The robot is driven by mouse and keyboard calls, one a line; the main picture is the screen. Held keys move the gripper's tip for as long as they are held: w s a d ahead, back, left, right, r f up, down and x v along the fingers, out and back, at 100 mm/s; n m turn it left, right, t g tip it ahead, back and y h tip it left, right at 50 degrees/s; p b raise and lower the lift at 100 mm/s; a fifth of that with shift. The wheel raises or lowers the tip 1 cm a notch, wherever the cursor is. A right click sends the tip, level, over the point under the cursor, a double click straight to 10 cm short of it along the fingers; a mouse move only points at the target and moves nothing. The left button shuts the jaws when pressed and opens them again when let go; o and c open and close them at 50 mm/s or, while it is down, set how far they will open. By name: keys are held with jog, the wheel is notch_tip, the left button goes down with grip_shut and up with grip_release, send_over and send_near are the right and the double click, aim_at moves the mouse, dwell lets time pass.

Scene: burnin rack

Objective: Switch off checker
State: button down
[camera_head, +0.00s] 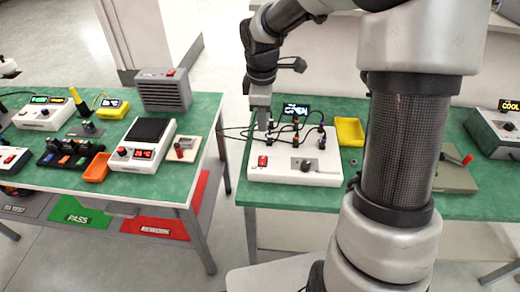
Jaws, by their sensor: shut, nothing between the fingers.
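A white box (297,165), which looks like the checker, sits on the green-topped table in the middle. A red rocker switch (263,161) is at its front left and a dark knob (305,165) at its front centre. Several posts with wires stand on its top. A small dark display (296,109) behind it is lit and seems to read "OPEN". My gripper (262,126) is shut and empty, pointing down above the box's left side, above the red switch. I cannot tell whether it touches anything or which way the switch is set.
My arm hides the table right of the box. A yellow tray (349,132) stands beside the box. A grey device (493,130) and a red-handled fixture (458,170) are farther right. The left table (70,167) holds several instruments and an orange tray (96,168). A gap separates the tables.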

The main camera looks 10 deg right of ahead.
aim_at(262, 162)
jog(key=shift+w, duration=0.1)
dwell(0.3)
jog(key=f, duration=0.4)
jog(key=w+f+b, duration=0.1)
jog(key=f, duration=0.4)
jog(key=f+b, duration=0.1)
jog(key=f, duration=0.3)
jog(key=shift+w+d+f, duration=0.3)
jog(key=shift+f, duration=0.1)
jog(key=shift+f, duration=0.25)
jog(key=shift+s, duration=0.2)
jog(key=shift+s+a, duration=0.25)
jog(key=shift+s, duration=0.4)
